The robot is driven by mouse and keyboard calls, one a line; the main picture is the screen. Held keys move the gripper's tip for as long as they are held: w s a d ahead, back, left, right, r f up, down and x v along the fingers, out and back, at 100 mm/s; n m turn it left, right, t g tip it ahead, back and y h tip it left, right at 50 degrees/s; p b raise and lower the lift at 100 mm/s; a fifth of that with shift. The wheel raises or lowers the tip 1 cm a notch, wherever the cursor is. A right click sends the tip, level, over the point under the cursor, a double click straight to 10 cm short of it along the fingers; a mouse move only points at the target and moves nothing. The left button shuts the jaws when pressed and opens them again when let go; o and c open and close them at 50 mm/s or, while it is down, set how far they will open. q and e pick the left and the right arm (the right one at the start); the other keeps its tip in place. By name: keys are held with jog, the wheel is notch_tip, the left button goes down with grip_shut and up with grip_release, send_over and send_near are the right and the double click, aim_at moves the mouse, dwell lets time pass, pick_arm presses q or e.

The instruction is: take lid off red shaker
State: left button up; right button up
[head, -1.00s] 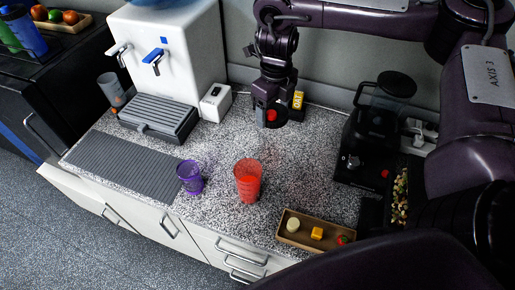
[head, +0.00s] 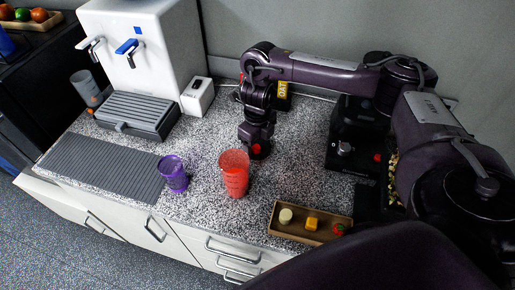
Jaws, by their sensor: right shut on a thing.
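The red shaker (head: 235,178) stands upright on the speckled counter, translucent red, with its top open and no lid on it. My right gripper (head: 257,146) is just behind and to the right of it, low over the counter. It is shut on a dark lid with a red part (head: 258,152), mostly hidden by the fingers. I cannot tell whether the lid touches the counter. My left gripper is out of view.
A purple cup (head: 173,174) stands left of the shaker, by a grey ribbed mat (head: 95,166). A wooden tray (head: 270,226) with small items lies at front right. A white dispenser (head: 160,50) and a black machine (head: 345,160) flank the counter.

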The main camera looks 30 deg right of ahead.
aim_at(257, 145)
jog(key=shift+f, duration=0.85)
jog(key=shift+f+b, duration=0.15)
jog(key=shift+b, duration=0.15)
jog(key=o, duration=1.1)
jog(key=shift+r+p, duration=0.35)
jog(key=shift+r, duration=0.1)
notch_tip(257, 145, up, 12)
jog(key=p, duration=0.3)
jog(key=shift+f, duration=0.25)
jog(key=shift+r, duration=0.1)
